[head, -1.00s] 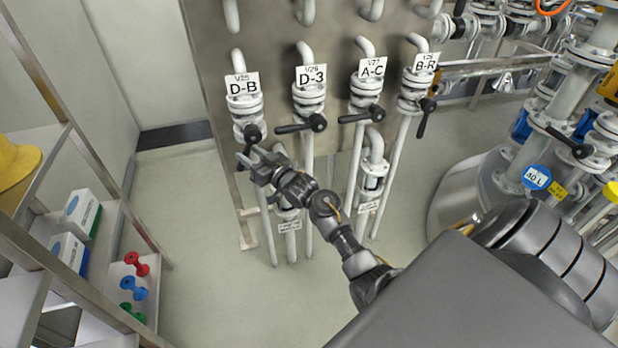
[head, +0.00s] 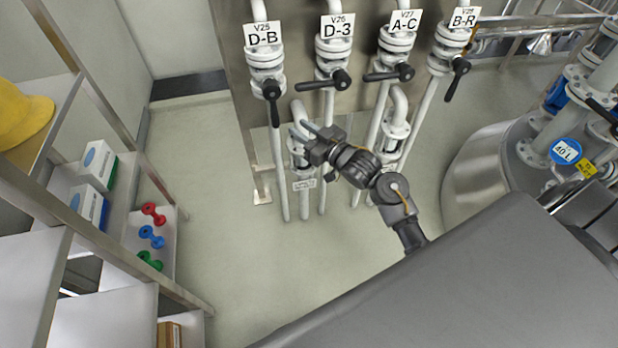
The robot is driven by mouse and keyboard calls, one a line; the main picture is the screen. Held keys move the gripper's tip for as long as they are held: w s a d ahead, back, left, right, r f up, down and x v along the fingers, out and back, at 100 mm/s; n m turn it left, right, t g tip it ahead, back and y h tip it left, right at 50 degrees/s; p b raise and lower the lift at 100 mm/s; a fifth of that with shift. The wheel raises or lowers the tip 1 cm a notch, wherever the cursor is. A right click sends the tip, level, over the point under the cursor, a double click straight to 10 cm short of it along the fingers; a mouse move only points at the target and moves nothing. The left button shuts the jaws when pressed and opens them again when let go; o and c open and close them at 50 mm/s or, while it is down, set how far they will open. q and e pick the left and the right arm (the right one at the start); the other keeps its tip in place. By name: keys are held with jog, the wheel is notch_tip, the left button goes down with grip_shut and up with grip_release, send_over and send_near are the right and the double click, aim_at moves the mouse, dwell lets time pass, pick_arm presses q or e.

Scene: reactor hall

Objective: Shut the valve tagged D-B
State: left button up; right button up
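The valve tagged D-B (head: 266,62) is the leftmost of the row on the metal panel, on a white vertical pipe. Its black lever (head: 273,105) hangs down, roughly along the pipe. The tag D-B (head: 262,34) sits above it, with V25 in small print. My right gripper (head: 303,130) is below and right of the lever, apart from it in the picture. Its two fingers look parted with nothing between them. My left gripper is not in view.
Valves D-3 (head: 334,52) and A-C (head: 397,44) have levers pointing left. Valve B-R (head: 451,39) has its lever pointing down-left. A shelf (head: 180,290) with boxes stands at left. The floor (head: 215,190) between is clear. A round tank (head: 480,170) stands at right.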

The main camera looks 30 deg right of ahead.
jog(key=s+f+m+g+h+p, duration=0.2)
jog(key=s+f+g, duration=0.1)
jog(key=f, duration=1.4)
jog(key=shift+s+g+p, duration=0.2)
jog(key=shift+g+p, duration=0.2)
jog(key=shift+f, duration=0.1)
